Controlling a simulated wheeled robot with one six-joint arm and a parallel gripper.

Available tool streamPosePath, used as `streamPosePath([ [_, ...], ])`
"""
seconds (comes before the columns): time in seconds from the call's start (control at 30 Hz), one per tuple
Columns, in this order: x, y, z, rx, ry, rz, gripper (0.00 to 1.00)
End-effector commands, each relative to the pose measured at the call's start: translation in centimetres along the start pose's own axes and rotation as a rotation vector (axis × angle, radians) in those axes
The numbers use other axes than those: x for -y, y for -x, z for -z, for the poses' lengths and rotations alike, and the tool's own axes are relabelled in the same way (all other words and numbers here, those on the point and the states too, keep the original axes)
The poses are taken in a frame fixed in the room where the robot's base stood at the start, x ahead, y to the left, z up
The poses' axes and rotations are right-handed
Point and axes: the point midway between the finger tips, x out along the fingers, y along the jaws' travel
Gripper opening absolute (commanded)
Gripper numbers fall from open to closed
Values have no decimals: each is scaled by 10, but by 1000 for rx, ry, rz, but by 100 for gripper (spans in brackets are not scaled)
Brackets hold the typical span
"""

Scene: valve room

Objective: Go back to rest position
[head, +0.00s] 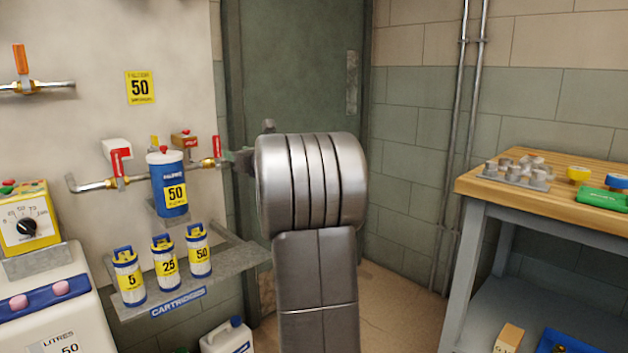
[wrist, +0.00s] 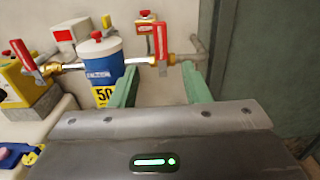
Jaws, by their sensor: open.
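My gripper (wrist: 159,68) is open, with its two green fingers apart and nothing held between them. In the wrist view its fingertips lie on either side of the right valve on the pipe, whose red handle (wrist: 160,40) points up. I cannot tell whether the fingers touch the pipe. In the head view my arm reaches toward the wall, and its large silver joint hides most of the gripper. The right red handle (head: 217,148) shows just left of it. The blue filter housing (head: 168,182), labelled 50, stands left of that valve, and it also shows in the wrist view (wrist: 101,62).
A left valve with a red handle (head: 120,157) is on the same pipe. Cartridges 5, 25 and 50 stand on a shelf (head: 225,268) below. A yellow dial box (head: 28,220) is at far left. A workbench (head: 540,195) stands at right. Floor shows between arm and bench.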

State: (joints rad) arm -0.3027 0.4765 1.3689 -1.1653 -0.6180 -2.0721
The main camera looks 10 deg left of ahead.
Motion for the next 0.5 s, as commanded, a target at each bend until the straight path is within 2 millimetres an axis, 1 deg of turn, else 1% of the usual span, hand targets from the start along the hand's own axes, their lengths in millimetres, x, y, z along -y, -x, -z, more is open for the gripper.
streamPosePath([
  [0.17,-1,-26,1,0,0,-3,43],
  [0.3,-1,-53,1,0,1,-2,43],
  [0.5,0,-89,0,0,0,-1,43],
])
